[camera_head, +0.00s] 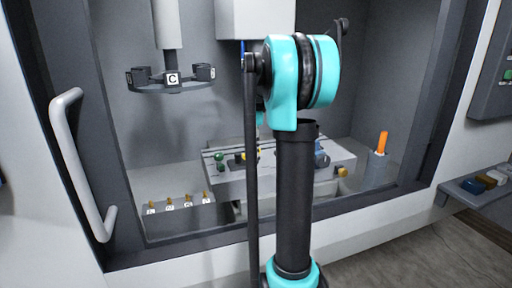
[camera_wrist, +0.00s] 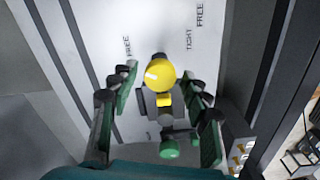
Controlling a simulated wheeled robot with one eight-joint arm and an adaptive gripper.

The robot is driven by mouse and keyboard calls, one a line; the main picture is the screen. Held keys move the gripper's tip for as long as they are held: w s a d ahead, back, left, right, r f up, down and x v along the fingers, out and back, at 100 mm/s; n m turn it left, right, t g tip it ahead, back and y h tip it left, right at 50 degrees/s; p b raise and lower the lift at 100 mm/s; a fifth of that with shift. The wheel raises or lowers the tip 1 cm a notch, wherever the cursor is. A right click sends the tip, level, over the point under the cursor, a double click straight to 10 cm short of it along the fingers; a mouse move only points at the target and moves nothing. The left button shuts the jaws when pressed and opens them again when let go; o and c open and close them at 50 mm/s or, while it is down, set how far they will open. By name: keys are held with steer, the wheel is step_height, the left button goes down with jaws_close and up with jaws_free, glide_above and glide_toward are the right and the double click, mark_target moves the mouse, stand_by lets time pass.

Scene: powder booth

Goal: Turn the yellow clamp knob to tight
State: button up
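The yellow clamp knob (camera_wrist: 161,73) shows in the wrist view, with a white mark on the left part of its face. A FREE label (camera_wrist: 127,45) is to its upper left and a TIGHT label (camera_wrist: 189,40) to its upper right. My gripper (camera_wrist: 163,78) is open, with one dark green-padded finger on each side of the knob and visible gaps between. I cannot tell whether the fingertips are level with the knob in depth. In the head view my arm hides the gripper; a small yellow part (camera_head: 240,157) shows on the grey fixture (camera_head: 230,178).
A green knob (camera_wrist: 169,149) sits below the yellow one in the wrist view, between the fingers. In the head view, a hanging fixture (camera_head: 172,79) is at the upper left. An orange-handled item in a grey holder (camera_head: 378,168) stands right. Booth walls surround the fixture.

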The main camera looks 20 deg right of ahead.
steer(key=c, duration=0.9)
steer(key=shift+m, duration=0.3)
steer(key=m, duration=0.4)
steer(key=shift+m, duration=0.3)
steer(key=m, duration=1.1)
steer(key=shift+m, duration=0.4)
steer(key=m, duration=0.7)
